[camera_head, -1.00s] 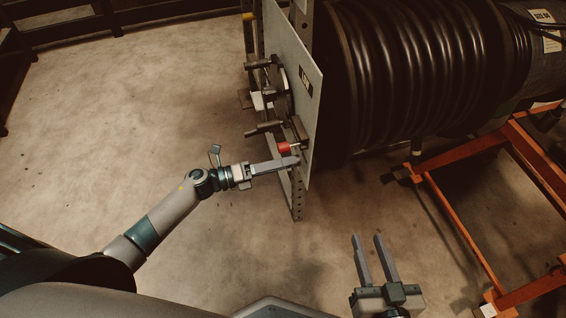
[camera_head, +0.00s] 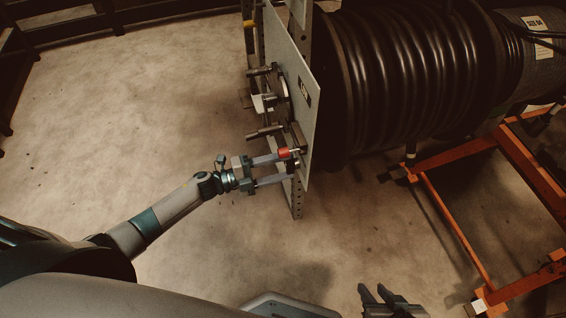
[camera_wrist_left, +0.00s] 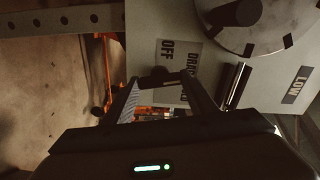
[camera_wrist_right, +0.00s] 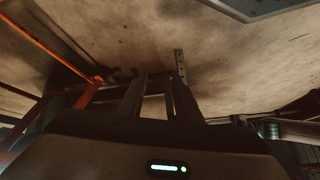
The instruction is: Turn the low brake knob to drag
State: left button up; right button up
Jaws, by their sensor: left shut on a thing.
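The grey upright panel marked LOW (camera_head: 305,90) stands at the centre of the head view. The low brake knob, with a red part (camera_head: 284,153), projects from its lower left side. My left gripper (camera_head: 290,165) is at the knob, its fingers somewhat apart with the knob held between them. In the left wrist view, the fingers (camera_wrist_left: 157,84) frame a dark piece and red below it. The OFF label (camera_wrist_left: 168,50) is visible, and the DRAG label (camera_wrist_left: 190,66) is partly covered. The knob's exact setting is unclear. My right gripper (camera_head: 373,291) is open and empty, low in the view.
Dark bars (camera_head: 265,132) and a round plate (camera_wrist_left: 240,22) project from the panel above the knob. A large black ribbed drum (camera_head: 420,75) is behind the panel. An orange frame (camera_head: 450,160) stands at right. The floor (camera_head: 140,110) at left is clear.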

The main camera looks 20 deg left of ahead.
pick_arm(q)
jog(key=shift+n+p, duration=0.6)
jog(key=shift+n, duration=1)
pick_arm(e)
jog(key=shift+s+d+f+g+h, duration=0.15)
jog(key=shift+s+d+g, duration=0.15)
jog(key=shift+d, duration=0.2)
jog(key=shift+s+d+g+h, duration=0.15)
jog(key=shift+s+d+g, duration=0.15)
jog(key=shift+d, duration=0.15)
pick_arm(q)
jog(key=o, duration=1.1)
jog(key=shift+c, duration=0.2)
jog(key=v, duration=1.7)
jog(key=shift+s+a+b, duration=0.2)
jog(key=shift+s+b, duration=0.05)
jog(key=shift+b, duration=0.15)
pick_arm(e)
jog(key=shift+w+a+t, duration=0.35)
jog(key=shift+a+t, duration=0.05)
jog(key=shift+a, duration=0.05)
pick_arm(q)
jog(key=shift+d, duration=0.1)
pick_arm(e)
jog(key=shift+s, duration=0.1)
